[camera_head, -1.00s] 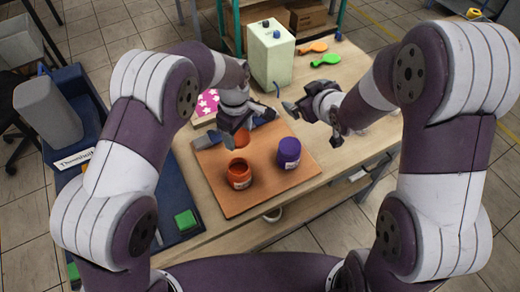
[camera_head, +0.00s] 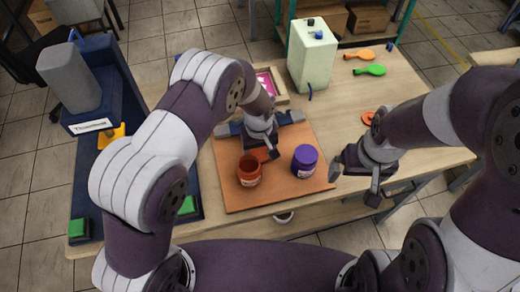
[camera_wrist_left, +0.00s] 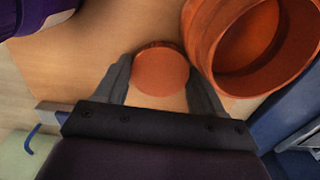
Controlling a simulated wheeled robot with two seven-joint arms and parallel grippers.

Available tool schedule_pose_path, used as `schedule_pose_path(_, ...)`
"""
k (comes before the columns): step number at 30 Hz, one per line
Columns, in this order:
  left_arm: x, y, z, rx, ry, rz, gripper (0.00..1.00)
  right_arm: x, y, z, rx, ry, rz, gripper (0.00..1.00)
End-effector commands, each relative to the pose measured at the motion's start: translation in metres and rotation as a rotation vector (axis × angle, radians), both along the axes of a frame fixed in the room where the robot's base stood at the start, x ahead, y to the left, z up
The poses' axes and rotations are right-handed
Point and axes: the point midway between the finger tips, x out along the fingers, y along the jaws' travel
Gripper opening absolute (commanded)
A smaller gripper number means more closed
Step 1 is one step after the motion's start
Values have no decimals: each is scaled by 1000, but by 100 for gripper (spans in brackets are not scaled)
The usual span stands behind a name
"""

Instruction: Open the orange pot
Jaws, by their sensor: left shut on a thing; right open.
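The orange pot (camera_head: 249,173) stands upright on the board, left of the purple pot (camera_head: 305,163). Its top is open, and the left wrist view (camera_wrist_left: 245,45) shows its hollow inside. My left gripper (camera_head: 265,152) is low over the board beside the pot. It is shut on a round orange lid (camera_wrist_left: 161,72), which lies between its two fingers and apart from the pot. The purple pot has its top closed. My right gripper (camera_head: 357,182) is open and empty, right of the purple pot at the board's edge.
The orange-brown board (camera_head: 240,200) lies on a wooden table. A flat orange disc (camera_head: 368,118) lies on the table. A blue machine (camera_head: 100,150) is at the left. The table's right side has free room.

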Motion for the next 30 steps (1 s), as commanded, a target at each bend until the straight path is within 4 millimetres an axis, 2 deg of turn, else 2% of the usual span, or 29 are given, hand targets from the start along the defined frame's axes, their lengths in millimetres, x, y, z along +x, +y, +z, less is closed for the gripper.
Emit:
schedule_pose_path(10,1,0,-8,-1,-1,1,32,0,0,-3,0,-1,1,100)
schedule_pose_path(11,1,0,-7,-1,-1,1,75,0,0,-2,0,-1,1,100)
schedule_pose_path(12,1,0,-7,-1,-1,1,88,0,0,-1,0,-1,1,100)
schedule_pose_path(13,1,0,-6,-1,-1,1,94,0,0,-1,0,-1,1,100)
schedule_pose_path(20,1,0,-6,-1,-1,1,94,0,0,-1,0,-1,1,100)
schedule_pose_path(23,1,0,0,-1,-3,1,94,0,0,1,0,-1,1,100)
schedule_pose_path(26,2,-1,16,-2,-6,1,94,0,0,-2,0,-1,1,100)
schedule_pose_path(30,2,-1,54,-3,-8,1,94,0,0,-6,0,-1,1,100)
